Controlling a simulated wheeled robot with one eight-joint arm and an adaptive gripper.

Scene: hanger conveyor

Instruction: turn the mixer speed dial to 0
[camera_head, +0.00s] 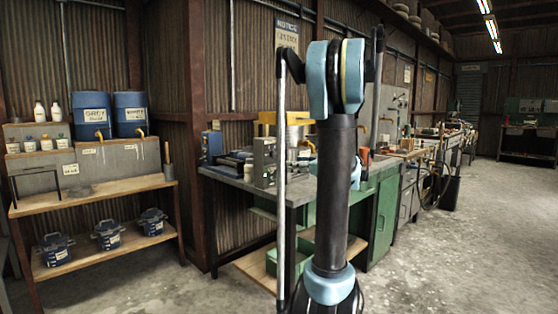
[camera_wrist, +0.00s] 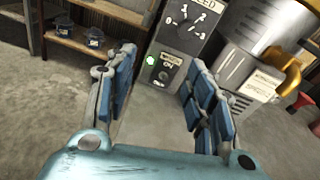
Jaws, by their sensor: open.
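The mixer speed dial (camera_wrist: 186,27) is on the upright face of a grey control box (camera_wrist: 170,54), at the top middle of the wrist view. White marks and numerals ring its dark knob, under a partly cut-off speed label. I cannot tell which number it points to. My gripper (camera_wrist: 160,78) is open and empty, its blue-padded fingers spread below and in front of the box. The dial lies beyond the fingertips, apart from them. In the head view the control box (camera_head: 264,162) stands on the bench, left of my arm.
A green light (camera_wrist: 152,61) and a small switch (camera_wrist: 163,75) sit below the dial. A metal vessel (camera_wrist: 245,65) with a yellow spout stands close on the right. A wooden shelf (camera_head: 95,186) with blue drums stands left. Open concrete floor lies right.

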